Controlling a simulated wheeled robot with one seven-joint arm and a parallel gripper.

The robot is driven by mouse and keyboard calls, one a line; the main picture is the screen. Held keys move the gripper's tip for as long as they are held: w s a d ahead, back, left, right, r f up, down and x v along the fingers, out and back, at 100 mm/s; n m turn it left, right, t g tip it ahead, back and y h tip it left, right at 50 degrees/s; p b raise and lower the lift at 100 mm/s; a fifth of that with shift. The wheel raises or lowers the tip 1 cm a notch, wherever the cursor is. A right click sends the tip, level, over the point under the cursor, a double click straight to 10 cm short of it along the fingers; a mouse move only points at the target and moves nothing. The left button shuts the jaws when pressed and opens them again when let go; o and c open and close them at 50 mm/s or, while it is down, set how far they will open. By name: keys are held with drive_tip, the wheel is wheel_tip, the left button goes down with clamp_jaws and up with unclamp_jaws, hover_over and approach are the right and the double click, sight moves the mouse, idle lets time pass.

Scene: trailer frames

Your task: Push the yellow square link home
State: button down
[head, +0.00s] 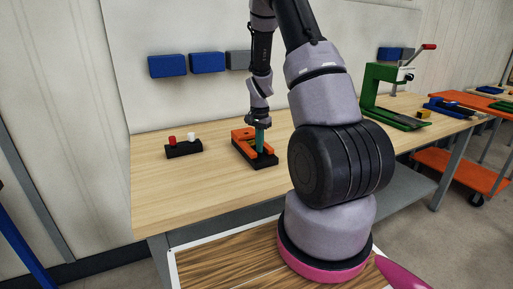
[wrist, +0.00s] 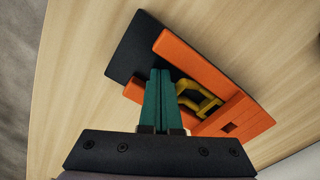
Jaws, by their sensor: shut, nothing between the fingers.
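The yellow square link (wrist: 198,97) shows in the wrist view as an open frame lying in the channel of an orange fixture (wrist: 205,68) on a black base (wrist: 129,43). My gripper (wrist: 160,74) has its teal fingers shut together with nothing between them. The fingertips are over the channel, just left of the link; I cannot tell if they touch it. In the head view the gripper (head: 260,134) points down at the orange fixture (head: 243,134), and I cannot make out the link there.
A black block (head: 184,149) with a red peg and a white peg stands to the left on the wooden table (head: 150,181). A green press (head: 385,98) with a red-handled lever stands to the right. Blue bins (head: 168,66) hang on the wall behind. The table front left is clear.

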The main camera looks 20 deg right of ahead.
drive_tip(key=shift+w, duration=0.45)
drive_tip(key=shift+w, duration=0.1)
drive_tip(key=shift+w, duration=0.5)
drive_tip(key=shift+w, duration=0.1)
drive_tip(key=shift+s+r, duration=0.5)
drive_tip(key=shift+r, duration=0.5)
drive_tip(key=shift+s+r, duration=0.55)
drive_tip(key=shift+r, duration=0.45)
drive_tip(key=shift+s+r, duration=0.5)
drive_tip(key=shift+r, duration=0.5)
